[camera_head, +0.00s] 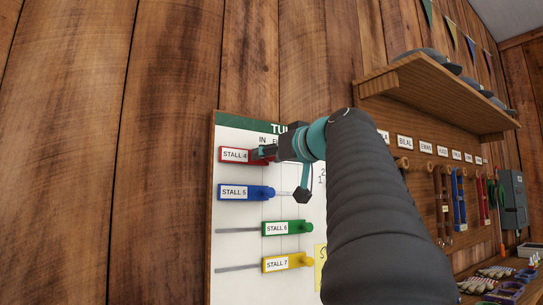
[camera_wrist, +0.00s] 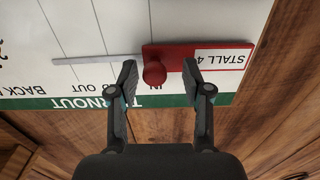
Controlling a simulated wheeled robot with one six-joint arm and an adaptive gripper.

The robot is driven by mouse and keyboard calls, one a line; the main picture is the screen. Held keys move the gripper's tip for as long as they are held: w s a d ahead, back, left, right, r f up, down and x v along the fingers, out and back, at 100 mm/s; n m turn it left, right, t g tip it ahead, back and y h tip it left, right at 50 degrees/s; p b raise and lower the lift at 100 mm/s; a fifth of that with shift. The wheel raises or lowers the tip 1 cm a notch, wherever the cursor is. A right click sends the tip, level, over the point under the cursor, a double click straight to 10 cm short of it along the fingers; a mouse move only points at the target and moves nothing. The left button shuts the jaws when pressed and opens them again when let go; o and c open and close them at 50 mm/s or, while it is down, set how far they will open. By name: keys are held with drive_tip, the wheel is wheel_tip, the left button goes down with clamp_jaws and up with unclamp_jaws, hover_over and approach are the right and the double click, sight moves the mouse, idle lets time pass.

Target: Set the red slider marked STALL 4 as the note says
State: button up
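The red slider (camera_head: 233,155) marked STALL 4 is the top slider on the white TURNOUT board (camera_head: 238,213). It sits at the left end of its row. In the wrist view, upside down, the red slider (camera_wrist: 180,57) has its round knob in line with the word IN. A bare track runs from it towards OUT and BACK. My gripper (camera_head: 267,152) is at the knob; in the wrist view my gripper (camera_wrist: 159,72) is open, one finger on each side with visible gaps. A yellow note (camera_head: 320,266) is mostly hidden behind my arm; its writing is unreadable.
Below are a blue STALL 5 slider (camera_head: 246,192), a green STALL 6 slider (camera_head: 287,228) and a yellow STALL 7 slider (camera_head: 288,263). A wooden shelf (camera_head: 430,88) juts out at upper right. Named pegs with hanging straps and a cluttered bench lie further right.

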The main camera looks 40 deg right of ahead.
drive_tip(key=s, duration=1.2)
drive_tip(key=shift+a, duration=0.1)
idle(0.4)
